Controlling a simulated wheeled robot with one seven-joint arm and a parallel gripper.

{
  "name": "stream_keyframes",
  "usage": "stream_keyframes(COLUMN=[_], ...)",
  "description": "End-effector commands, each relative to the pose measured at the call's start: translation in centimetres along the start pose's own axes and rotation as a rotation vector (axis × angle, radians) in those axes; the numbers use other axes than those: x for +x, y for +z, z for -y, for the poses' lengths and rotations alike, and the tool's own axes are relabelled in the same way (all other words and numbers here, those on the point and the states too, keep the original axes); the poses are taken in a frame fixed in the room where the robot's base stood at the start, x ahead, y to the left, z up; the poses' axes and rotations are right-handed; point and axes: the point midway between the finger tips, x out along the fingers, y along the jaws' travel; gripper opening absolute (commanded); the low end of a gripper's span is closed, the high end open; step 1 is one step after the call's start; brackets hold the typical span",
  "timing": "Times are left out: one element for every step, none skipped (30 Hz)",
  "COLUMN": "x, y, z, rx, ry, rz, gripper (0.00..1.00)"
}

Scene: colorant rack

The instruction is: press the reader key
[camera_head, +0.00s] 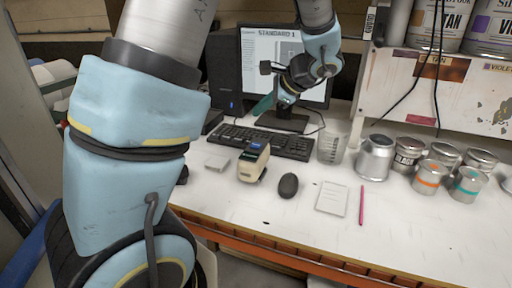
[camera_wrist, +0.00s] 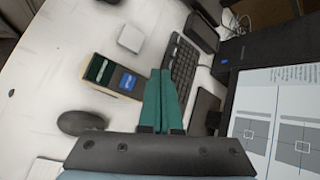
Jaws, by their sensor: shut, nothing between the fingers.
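The reader (camera_head: 250,168) is a small cream block with a dark top and a blue patch, standing on the white bench in front of the keyboard. In the wrist view the reader (camera_wrist: 92,88) lies left of my fingers and shows a dark green panel (camera_wrist: 99,69) and a blue panel (camera_wrist: 127,82). I cannot tell which part is the key. My gripper (camera_head: 262,107) has teal fingers, shut and empty, held above the keyboard and apart from the reader. The fingers (camera_wrist: 161,76) also show in the wrist view, pointing toward the keyboard side.
The keyboard (camera_head: 268,141) and monitor (camera_head: 262,50) stand behind the reader. A dark mouse (camera_head: 288,185), a notepad (camera_head: 332,198) and a pink pencil (camera_head: 362,205) lie to its right. A clear beaker (camera_head: 331,146) and several cans stand further right. The front bench is mostly clear.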

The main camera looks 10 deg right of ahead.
Motion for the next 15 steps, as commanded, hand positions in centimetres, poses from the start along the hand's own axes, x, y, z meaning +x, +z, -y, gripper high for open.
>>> stream_keyframes(x=[0.7, 0.9, 1.3, 1.6, 1.9, 2.3, 2.6, 2.9, 3.3, 3.6, 3.9, 4.3, 4.5, 4.7, 4.9], y=[-0.5, -0.7, -0.9, -1.1, -1.3, -1.6, -1.9, -2.1, -2.4, -2.6, -2.8, -3.1, -3.3, -3.4, -3.6], z=[-0.5, -0.7, -0.9, -1.1, -1.4, -1.7, -1.9, -2.1, -2.4, -2.6, -2.9, -3.1, -3.3, -3.5, -3.6], rx=[0.001, 0.001, 0.001, 0.000, 0.000, 0.000, 0.001, 0.001, 0.001, 0.001, 0.001, 0.001, 0.001, 0.000, 0.000], ry=[0.001, 0.000, 0.001, 0.001, 0.001, 0.001, 0.001, 0.001, 0.001, 0.001, 0.001, 0.001, 0.001, 0.001, 0.001], rz=[0.000, 0.000, 0.000, 0.000, 0.000, 0.000, 0.000, 0.000, 0.001, 0.001, 0.001, 0.001, 0.001, 0.001, 0.001], gripper=[0.00, 0.00, 0.00, 0.00, 0.00, 0.00, 0.00, 0.00, 0.00, 0.00, 0.00, 0.00, 0.00, 0.00, 0.00])
